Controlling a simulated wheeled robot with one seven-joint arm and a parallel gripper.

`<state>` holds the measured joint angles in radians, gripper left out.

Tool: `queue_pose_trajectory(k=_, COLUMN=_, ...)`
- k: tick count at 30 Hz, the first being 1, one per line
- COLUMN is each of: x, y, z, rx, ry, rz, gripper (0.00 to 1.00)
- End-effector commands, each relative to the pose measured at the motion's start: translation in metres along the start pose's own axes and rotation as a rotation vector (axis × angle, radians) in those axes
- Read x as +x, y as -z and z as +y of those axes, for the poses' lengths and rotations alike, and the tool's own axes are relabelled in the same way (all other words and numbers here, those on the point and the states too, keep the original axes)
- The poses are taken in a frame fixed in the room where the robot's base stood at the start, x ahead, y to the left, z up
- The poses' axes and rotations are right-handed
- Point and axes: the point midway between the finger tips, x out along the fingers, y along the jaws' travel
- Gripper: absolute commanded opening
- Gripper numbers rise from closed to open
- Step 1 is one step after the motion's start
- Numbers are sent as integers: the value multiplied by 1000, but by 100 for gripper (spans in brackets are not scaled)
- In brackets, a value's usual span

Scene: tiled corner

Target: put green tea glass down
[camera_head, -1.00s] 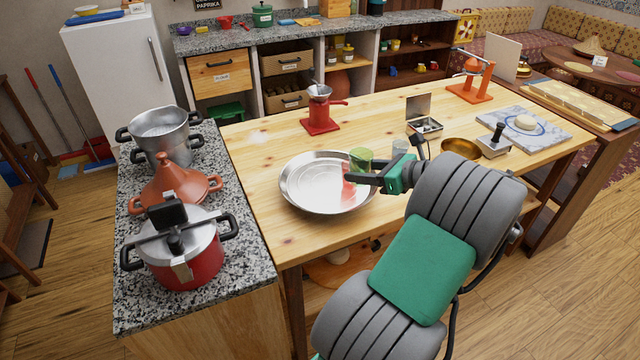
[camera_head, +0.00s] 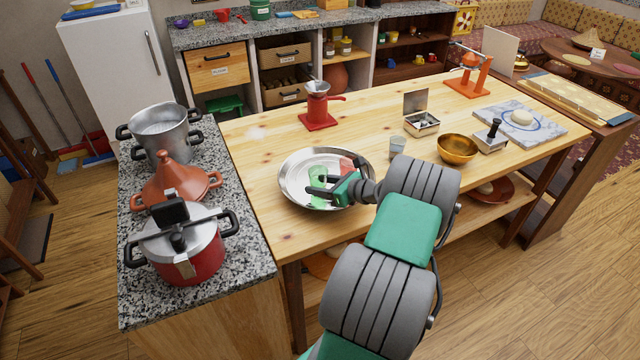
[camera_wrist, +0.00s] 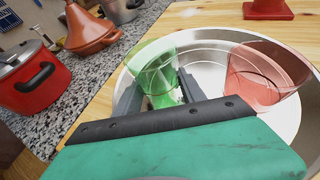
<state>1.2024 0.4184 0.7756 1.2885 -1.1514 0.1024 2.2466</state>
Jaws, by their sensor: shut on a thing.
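The green tea glass (camera_head: 317,188) is clear green and sits between the dark fingers of my gripper (camera_head: 322,187), low over the round metal tray (camera_head: 297,164). My gripper is shut on the glass. In the wrist view the green glass (camera_wrist: 157,72) looks roughly upright between the fingers (camera_wrist: 158,92). I cannot tell whether its base touches the tray. A red tea glass (camera_head: 347,166) stands on the tray to the right of the green one; it also shows in the wrist view (camera_wrist: 262,78).
A red grinder (camera_head: 319,108) stands behind the tray. A grey-blue glass (camera_head: 397,147), a brass bowl (camera_head: 457,148) and an open metal box (camera_head: 421,122) are to the right. A red pressure cooker (camera_head: 185,252) and a clay tagine (camera_head: 172,182) stand on the left counter.

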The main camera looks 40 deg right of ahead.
Motion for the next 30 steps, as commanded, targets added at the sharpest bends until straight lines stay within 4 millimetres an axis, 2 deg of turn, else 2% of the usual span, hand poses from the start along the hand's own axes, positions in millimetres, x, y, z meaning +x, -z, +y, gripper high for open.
queue_pose_trajectory(k=5, x=2, y=4, z=0, rx=1, ry=0, rz=0, gripper=3)
queue_pose_trajectory(k=6, x=1, y=3, z=0, rx=1, ry=0, rz=0, gripper=51)
queue_pose_trajectory(k=13, x=1, y=3, z=0, rx=1, ry=0, rz=0, gripper=69)
queue_pose_trajectory(k=23, x=-3, y=0, z=0, rx=1, ry=1, rz=0, gripper=69)
queue_pose_trajectory(k=26, x=-20, y=1, z=-2, rx=2, ry=4, rz=-1, gripper=69)
queue_pose_trajectory(k=30, x=-56, y=2, z=-2, rx=2, ry=6, rz=0, gripper=69)
